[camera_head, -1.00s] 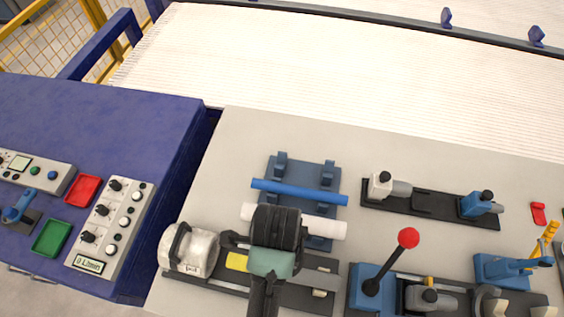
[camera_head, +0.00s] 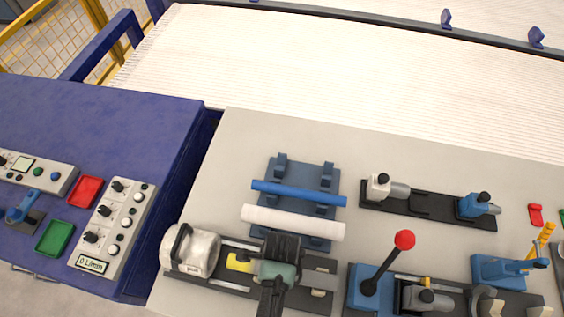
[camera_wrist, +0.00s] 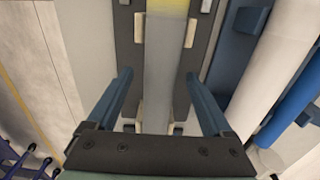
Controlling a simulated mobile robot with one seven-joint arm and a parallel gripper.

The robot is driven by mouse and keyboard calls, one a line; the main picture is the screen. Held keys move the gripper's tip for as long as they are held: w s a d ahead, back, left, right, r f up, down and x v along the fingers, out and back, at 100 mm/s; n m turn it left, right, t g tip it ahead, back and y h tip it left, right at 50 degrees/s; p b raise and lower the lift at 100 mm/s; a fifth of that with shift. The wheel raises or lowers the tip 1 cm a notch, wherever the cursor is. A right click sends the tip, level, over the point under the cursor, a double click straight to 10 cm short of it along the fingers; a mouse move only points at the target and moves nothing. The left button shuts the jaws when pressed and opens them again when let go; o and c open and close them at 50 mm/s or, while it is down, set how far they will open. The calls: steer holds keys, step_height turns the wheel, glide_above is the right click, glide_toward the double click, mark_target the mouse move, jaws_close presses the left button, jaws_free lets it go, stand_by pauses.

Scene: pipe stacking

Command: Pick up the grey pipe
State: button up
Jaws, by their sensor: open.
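In the head view, my gripper (camera_head: 279,258) is above the near black fixture, just in front of the pale pipe.
The black fixture (camera_head: 215,285) carries a white cylindrical unit (camera_head: 190,250) at left and a yellow part (camera_head: 239,262). A red-knobbed lever (camera_head: 404,240) stands to the right. Another black clamp fixture (camera_head: 430,205) lies right of the rack. The grey table left of the rack is clear.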

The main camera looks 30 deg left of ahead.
steer(key=shift+f, duration=0.2)
jaws_close()
stand_by(0.3)
